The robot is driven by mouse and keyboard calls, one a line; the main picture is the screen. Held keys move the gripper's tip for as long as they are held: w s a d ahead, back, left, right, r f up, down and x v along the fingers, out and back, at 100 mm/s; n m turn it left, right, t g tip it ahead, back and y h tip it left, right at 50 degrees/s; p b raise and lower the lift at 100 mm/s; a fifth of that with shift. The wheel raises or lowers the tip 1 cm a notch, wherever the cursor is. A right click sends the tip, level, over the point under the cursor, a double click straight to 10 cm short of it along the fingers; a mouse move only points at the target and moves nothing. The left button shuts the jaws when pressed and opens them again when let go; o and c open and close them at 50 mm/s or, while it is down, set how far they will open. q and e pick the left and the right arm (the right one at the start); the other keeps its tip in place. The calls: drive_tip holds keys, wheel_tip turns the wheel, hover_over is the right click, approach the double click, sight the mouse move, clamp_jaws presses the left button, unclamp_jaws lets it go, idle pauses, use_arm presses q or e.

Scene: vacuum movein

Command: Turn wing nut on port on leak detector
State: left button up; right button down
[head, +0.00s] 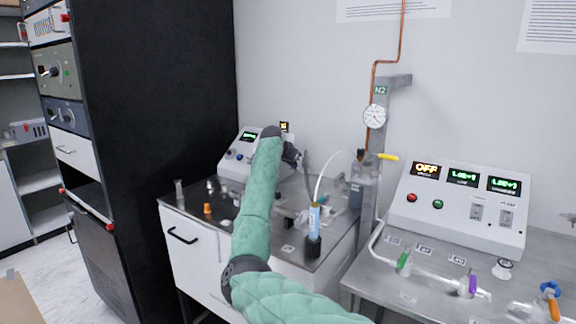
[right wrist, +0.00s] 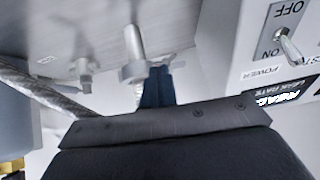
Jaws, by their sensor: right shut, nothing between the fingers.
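The leak detector (head: 232,158) is the small white console at the back of the left steel bench in the head view, partly hidden by my right arm. Its white panel also fills the right of the right wrist view (right wrist: 235,65), with a toggle switch and labels. A bare metal port fitting with a flange (right wrist: 130,45) is in the upper middle of that view. My right gripper (right wrist: 155,85) is shut and empty, its dark fingertips beside the flange; contact cannot be told. In the head view it (head: 291,156) is small beside the console. I cannot clearly make out the wing nut.
A braided hose (right wrist: 35,92) runs at the left of the wrist view. A blue-topped probe in a black holder (head: 313,235) stands on the left bench's right side. A gauge post (head: 378,165) and a second console (head: 455,212) stand further right. A black rack (head: 150,90) is at left.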

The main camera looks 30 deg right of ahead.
use_arm(q)
drive_tip(key=shift+d+f, duration=0.15)
drive_tip(key=shift+f, duration=0.75)
use_arm(e)
drive_tip(key=t, duration=0.1)
drive_tip(key=m+t+y, duration=0.1)
drive_tip(key=shift+s+d+f+m+t, duration=0.2)
drive_tip(key=shift+s+m+t, duration=0.1)
drive_tip(key=shift+s+t, duration=0.1)
use_arm(q)
drive_tip(key=shift+w+r, duration=0.1)
drive_tip(key=shift+r, duration=0.05)
use_arm(e)
drive_tip(key=shift+w, duration=0.1)
use_arm(q)
drive_tip(key=shift+f+b, duration=0.35)
drive_tip(key=shift+f, duration=0.35)
use_arm(e)
drive_tip(key=shift+f+t, duration=0.1)
drive_tip(key=shift+t, duration=0.4)
use_arm(q)
drive_tip(key=shift+f, duration=0.4)
use_arm(e)
drive_tip(key=shift+m, duration=0.3)
